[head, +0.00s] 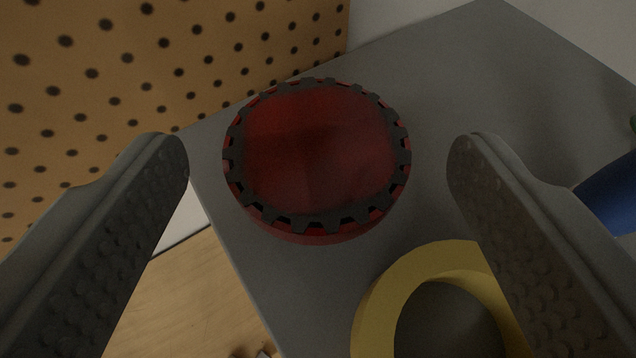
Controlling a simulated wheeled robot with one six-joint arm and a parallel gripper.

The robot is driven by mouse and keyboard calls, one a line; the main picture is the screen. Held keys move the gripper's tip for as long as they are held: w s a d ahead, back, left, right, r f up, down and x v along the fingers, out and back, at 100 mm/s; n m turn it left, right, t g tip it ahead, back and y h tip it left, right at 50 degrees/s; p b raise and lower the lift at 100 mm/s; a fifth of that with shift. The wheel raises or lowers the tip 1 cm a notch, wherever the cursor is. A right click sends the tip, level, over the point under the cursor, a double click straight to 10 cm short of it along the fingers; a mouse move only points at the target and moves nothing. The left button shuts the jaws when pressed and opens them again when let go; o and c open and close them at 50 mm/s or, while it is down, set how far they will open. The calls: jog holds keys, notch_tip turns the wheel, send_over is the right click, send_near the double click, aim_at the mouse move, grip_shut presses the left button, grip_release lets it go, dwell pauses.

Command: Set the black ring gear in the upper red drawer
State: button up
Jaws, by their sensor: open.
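The black ring gear (300,220) shows as a dark toothed ring around the top edge of a round red piece (318,150). Both sit near the left edge of a grey surface. I cannot tell whether the ring rests on the red piece or is fixed around it. My gripper (319,150) is open, with one finger to the left of the ring and the other to its right. In the picture both fingers are clear of the ring, and nothing is between them in their grip. No red drawer is in view.
A yellow ring (385,305) lies on the grey surface (470,75) in front, partly behind my right finger. A blue object (610,195) is at the right edge. A perforated tan board (150,70) stands at the back left. A wooden surface (205,295) lies lower left.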

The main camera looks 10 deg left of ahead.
jog(key=v, duration=0.9)
jog(key=s+f+m+t+h, duration=0.1)
jog(key=s+f, duration=0.2)
jog(key=s, duration=0.6)
jog(key=s+f+t+h, duration=0.1)
jog(key=s+f, duration=0.3)
jog(key=s, duration=0.5)
jog(key=shift+a+m, duration=0.3)
jog(key=shift+m, duration=0.1)
jog(key=shift+o, duration=0.5)
jog(key=s+f+t, duration=0.2)
jog(key=s+f, duration=0.8)
jog(key=s, duration=0.3)
jog(key=shift+s+a+f+h, duration=0.25)
jog(key=shift+a+h, duration=0.05)
